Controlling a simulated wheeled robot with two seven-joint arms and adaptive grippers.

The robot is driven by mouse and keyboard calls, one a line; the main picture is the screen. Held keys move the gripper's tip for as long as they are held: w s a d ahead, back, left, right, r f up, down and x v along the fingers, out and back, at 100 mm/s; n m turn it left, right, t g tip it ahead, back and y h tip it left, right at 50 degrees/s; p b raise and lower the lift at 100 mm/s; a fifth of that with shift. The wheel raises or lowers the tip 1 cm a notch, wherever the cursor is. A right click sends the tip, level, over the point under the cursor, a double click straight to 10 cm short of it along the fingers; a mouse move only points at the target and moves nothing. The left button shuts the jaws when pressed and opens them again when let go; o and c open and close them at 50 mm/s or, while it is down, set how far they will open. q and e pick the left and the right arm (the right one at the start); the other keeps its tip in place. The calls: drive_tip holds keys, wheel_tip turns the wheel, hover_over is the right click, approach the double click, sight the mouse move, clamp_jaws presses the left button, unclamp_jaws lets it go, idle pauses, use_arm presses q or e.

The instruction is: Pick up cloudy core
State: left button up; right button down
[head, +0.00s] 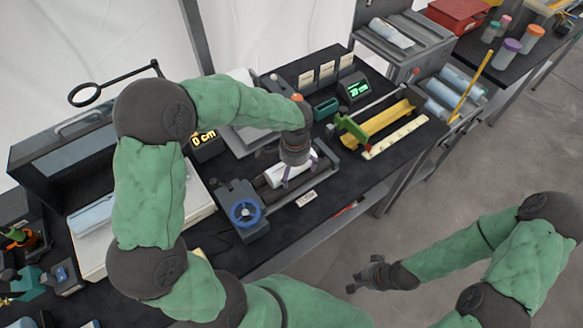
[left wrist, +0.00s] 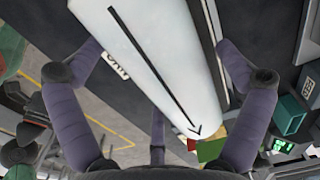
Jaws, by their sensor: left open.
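A whitish core (head: 283,174) lies in a cradle of a dark bench device with a blue handwheel (head: 245,212). My left gripper (head: 290,178) is over this core and hides part of it. In the left wrist view the core (left wrist: 150,60) is a pale cylinder with a black line and an arrow mark along it. The fingers of my left gripper (left wrist: 158,85) are open and spread to either side of it; I cannot tell if they touch it. My right gripper (head: 368,276) is empty over the floor, its fingers apart.
Other pale cores lie on the left tray (head: 92,214), on the back stand (head: 391,33) and in a rack (head: 440,100). A yellow trough (head: 378,122) and a lit green display (head: 355,88) stand right of the device. Open floor (head: 480,170) lies at the right.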

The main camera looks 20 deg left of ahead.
use_arm(q)
drive_tip(key=c, duration=1.4)
